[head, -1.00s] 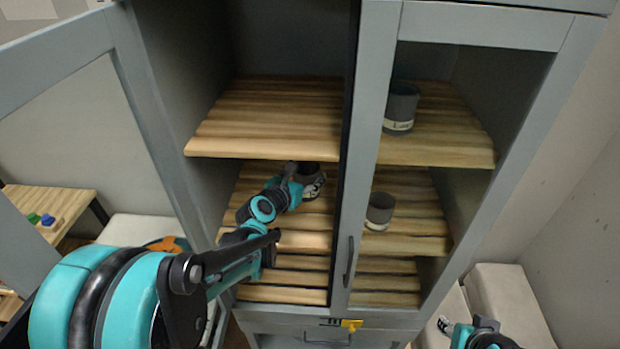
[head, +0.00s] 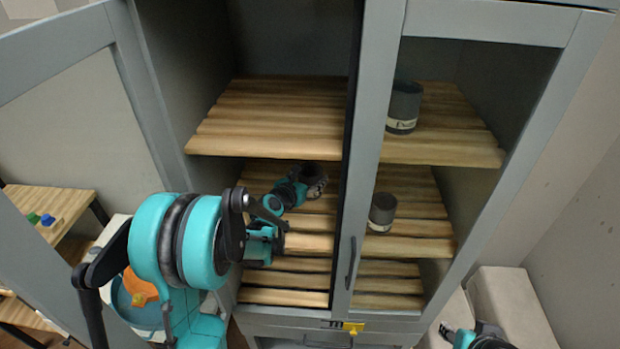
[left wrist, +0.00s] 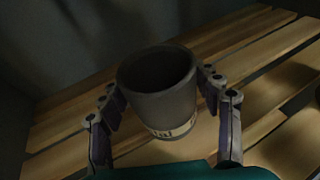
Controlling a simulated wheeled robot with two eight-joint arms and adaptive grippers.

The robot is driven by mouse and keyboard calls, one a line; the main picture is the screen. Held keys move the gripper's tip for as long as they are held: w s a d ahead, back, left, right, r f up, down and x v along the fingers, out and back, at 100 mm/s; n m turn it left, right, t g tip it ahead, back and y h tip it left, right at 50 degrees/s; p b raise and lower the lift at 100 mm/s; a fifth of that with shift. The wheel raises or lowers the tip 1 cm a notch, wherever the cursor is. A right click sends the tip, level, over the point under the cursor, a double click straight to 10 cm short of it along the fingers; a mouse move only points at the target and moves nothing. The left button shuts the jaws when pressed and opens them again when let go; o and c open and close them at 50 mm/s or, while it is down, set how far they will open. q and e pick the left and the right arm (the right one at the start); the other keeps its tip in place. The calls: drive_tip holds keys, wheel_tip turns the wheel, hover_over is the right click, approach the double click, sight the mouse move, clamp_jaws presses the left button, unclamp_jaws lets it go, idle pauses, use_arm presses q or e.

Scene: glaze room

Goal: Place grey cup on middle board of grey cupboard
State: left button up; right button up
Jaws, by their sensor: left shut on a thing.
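The grey cup (left wrist: 162,102) stands upright between the fingers of my left gripper (left wrist: 163,110) in the left wrist view. The fingers close on it from both sides, and a pale label shows on its front. In the head view the cup (head: 314,180) is over the middle board (head: 300,222) of the grey cupboard (head: 363,120), inside the open left door. My left gripper (head: 302,184) partly hides it there. The cup looks at or just above the slats; I cannot tell whether it touches. My right gripper (head: 490,342) shows only in part at the bottom right.
Behind the shut right door, one dark cup (head: 404,107) stands on the upper board (head: 440,150) and another (head: 382,213) on the middle board. The open left door (head: 145,90) is left of my arm. A small table (head: 55,205) is at the far left.

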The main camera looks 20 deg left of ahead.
use_arm(q)
drive_tip(key=shift+s, duration=0.1)
drive_tip(key=o, duration=1.5)
drive_tip(key=shift+f, duration=0.1)
